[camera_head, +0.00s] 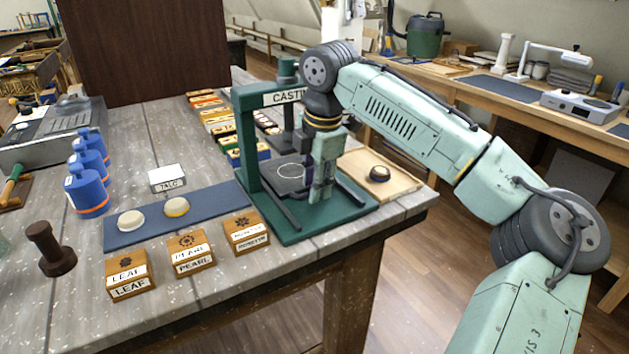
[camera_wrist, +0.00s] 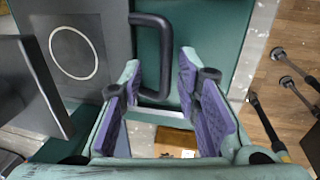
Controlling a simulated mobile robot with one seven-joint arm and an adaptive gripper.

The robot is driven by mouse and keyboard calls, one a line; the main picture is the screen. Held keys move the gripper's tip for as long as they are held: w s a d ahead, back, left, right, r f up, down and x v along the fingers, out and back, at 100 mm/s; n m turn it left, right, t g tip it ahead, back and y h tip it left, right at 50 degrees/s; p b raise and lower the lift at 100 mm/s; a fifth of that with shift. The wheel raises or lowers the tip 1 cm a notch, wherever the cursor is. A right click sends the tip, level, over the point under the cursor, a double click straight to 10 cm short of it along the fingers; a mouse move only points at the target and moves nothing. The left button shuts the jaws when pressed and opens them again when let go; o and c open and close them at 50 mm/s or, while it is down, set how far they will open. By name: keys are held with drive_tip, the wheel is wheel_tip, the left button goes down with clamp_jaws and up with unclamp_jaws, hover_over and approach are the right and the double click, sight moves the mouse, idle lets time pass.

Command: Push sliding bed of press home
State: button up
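The green press (camera_head: 247,140) stands at the table's right end under a sign reading "CASTI…", partly hidden by my arm. Its sliding bed (camera_head: 283,184) is a dark grey plate marked with a white circle, and it lies on the green base. The bed also shows in the wrist view (camera_wrist: 88,75), with a dark U-shaped handle (camera_wrist: 166,50) on its edge. My gripper (camera_head: 321,198) points down over the press base beside the bed. In the wrist view my gripper (camera_wrist: 160,72) is open, its purple-padded fingers apart on either side of the handle's near end. Contact cannot be told.
A wooden board (camera_head: 395,182) with a small round item lies right of the press. A blue mat (camera_head: 150,232) with two pale discs and several labelled wooden blocks (camera_head: 191,254) are to the left. The table's front edge is close to the press.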

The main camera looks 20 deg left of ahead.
wheel_tip(320, 180, up, 12)
drive_tip(key=s+d, duration=0.1)
drive_tip(key=shift+s+d, duration=0.15)
drive_tip(key=shift+d, duration=0.2)
drive_tip(key=shift+f, duration=0.1)
idle(0.3)
